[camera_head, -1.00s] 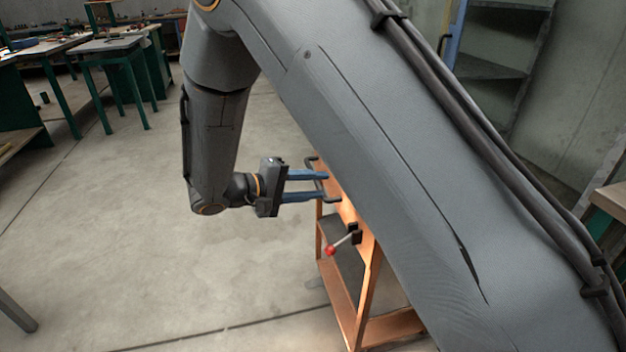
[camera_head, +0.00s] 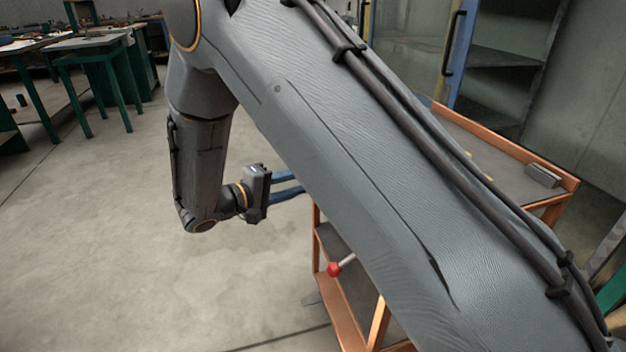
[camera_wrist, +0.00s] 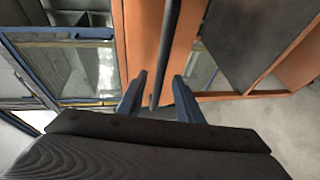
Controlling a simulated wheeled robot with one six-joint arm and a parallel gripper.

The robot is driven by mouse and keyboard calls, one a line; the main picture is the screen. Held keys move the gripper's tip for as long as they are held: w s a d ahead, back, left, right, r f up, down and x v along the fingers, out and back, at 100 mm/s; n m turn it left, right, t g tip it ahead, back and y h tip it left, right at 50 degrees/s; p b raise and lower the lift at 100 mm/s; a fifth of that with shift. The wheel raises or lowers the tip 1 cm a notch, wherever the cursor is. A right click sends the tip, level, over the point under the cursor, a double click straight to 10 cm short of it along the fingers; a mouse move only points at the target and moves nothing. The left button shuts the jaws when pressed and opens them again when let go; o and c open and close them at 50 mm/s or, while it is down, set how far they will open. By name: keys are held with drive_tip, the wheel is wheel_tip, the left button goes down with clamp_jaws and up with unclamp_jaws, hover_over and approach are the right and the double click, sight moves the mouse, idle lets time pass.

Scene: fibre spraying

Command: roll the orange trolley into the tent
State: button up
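The orange trolley (camera_head: 512,148) stands right of centre in the head view, partly hidden behind my arm. It has a grey top, lower shelves and a red-knobbed lever (camera_head: 335,268). In the wrist view its orange side panel (camera_wrist: 145,35) faces me, with a dark handle bar (camera_wrist: 168,45) in front. My gripper (camera_wrist: 160,82) has its blue fingers on either side of this bar, with gaps showing, so it looks open. In the head view my gripper (camera_head: 286,187) reaches towards the trolley; its fingertips are hidden by my arm. I cannot clearly identify the tent.
A blue-framed panel with a black handle (camera_head: 453,42) stands behind the trolley, beside grey shelving (camera_head: 500,60). A blue frame (camera_wrist: 30,75) also shows left in the wrist view. Green-legged worktables (camera_head: 95,60) stand at the far left. The floor left of my gripper is clear.

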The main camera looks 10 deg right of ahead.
drive_tip(key=shift+x, duration=2.45)
clamp_jaws()
